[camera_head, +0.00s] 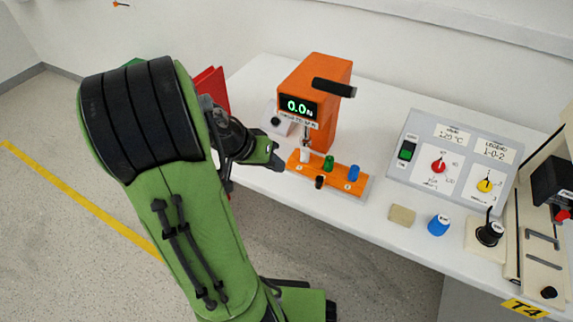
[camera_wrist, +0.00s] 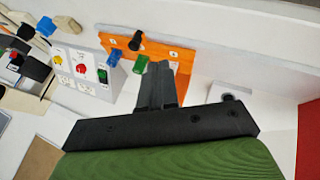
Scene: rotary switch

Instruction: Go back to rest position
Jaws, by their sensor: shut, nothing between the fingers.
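My gripper (camera_head: 277,162) is at the left end of an orange base strip with small coloured pegs, beside the orange device (camera_head: 335,72) with a lit green display. Its fingers are shut and empty. In the wrist view my gripper (camera_wrist: 168,72) points toward the orange strip (camera_wrist: 182,56), with the green peg (camera_wrist: 141,64) close to the fingertips. The grey switch panel (camera_head: 407,175) stands to the right, apart from my gripper. It carries a red rotary knob (camera_head: 438,166), a yellow rotary knob (camera_head: 485,186) and a green rocker switch (camera_head: 406,151).
The white table (camera_head: 382,226) carries a blue knob (camera_head: 438,225), a beige block (camera_head: 402,215) and a black-knobbed box (camera_head: 489,234) in front of the panel. A beige machine (camera_head: 524,252) stands at the far right. A red folder-like object (camera_head: 213,88) is behind my arm.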

